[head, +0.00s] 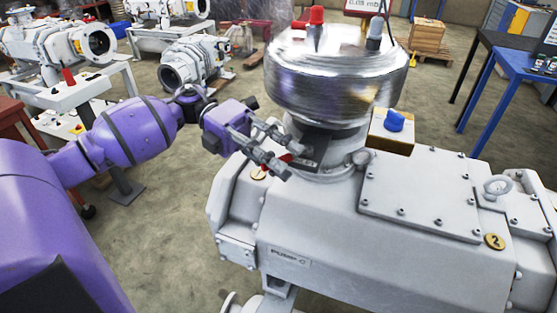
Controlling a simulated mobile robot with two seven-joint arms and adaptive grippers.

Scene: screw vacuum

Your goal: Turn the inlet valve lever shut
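My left gripper (285,156) reaches in from the left to the pump's inlet, just below the shiny metal cylinder (333,80). Its two fingers are apart. A small red piece (286,158), which looks like the end of the inlet valve lever, shows between the fingertips, partly hidden by them. I cannot tell whether the fingers touch it. A dark plate (311,152) lies just right of the fingertips, under the cylinder. The large grey pump body (330,225) stands below. My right gripper is not in view.
A yellow-sided box with a blue knob (394,121) sits on the pump right of the inlet. The cylinder carries a red cap (317,16) on top and overhangs the inlet area. A blue table (515,62) stands at right. Other pumps stand at back left.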

